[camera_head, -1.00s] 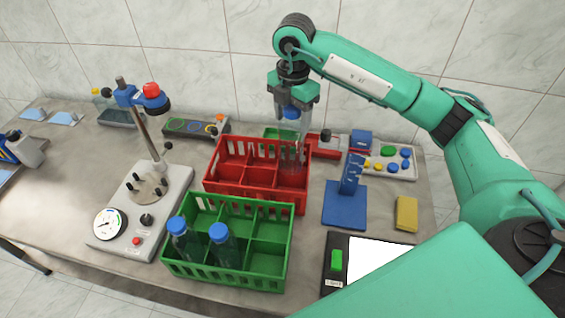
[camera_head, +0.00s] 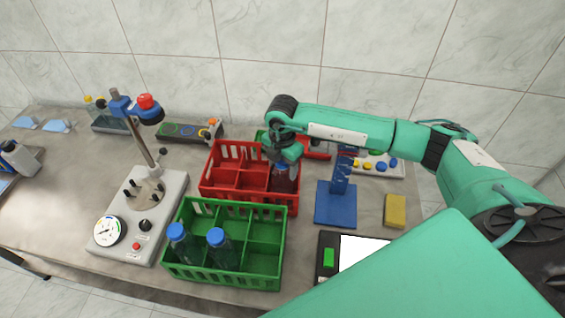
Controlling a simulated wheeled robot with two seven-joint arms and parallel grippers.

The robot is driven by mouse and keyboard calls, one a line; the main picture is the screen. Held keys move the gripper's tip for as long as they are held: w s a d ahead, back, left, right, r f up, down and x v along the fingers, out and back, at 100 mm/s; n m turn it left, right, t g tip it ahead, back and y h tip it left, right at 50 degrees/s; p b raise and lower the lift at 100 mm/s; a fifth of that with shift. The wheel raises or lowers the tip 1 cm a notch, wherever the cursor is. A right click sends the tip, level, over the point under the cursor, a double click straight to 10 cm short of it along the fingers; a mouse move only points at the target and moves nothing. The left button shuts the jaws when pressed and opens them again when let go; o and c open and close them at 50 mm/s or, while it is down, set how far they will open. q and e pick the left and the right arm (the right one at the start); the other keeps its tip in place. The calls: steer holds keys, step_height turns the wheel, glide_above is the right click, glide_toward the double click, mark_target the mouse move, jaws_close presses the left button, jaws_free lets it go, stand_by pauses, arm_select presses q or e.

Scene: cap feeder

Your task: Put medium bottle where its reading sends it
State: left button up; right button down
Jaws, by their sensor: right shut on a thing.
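My right gripper (camera_head: 283,157) points down over the right back part of the red crate (camera_head: 221,194). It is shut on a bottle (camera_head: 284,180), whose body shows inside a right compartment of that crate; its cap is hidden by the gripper. I cannot tell whether the bottle touches the crate floor. The green crate (camera_head: 264,276) stands in front and holds two blue-capped bottles, one at the left (camera_head: 180,243) and one beside it (camera_head: 218,249). The capping machine (camera_head: 168,204) with a dial (camera_head: 107,231) stands at the left. My left gripper is not in view.
A blue stand (camera_head: 335,205) is right of the red crate, with a yellow sponge-like block (camera_head: 395,211) beyond it. A light panel (camera_head: 362,251) with a green switch is at the front right. A tray of colored caps (camera_head: 378,165) lies at the back right.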

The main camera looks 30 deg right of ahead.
steer(key=shift+f, duration=0.15)
steer(key=shift+c, duration=2)
jaws_free()
steer(key=shift+r, duration=0.35)
step_height(320, 180, up, 11)
steer(key=b, duration=0.4)
steer(key=shift+r, duration=0.4)
steer(key=shift+f, duration=0.1)
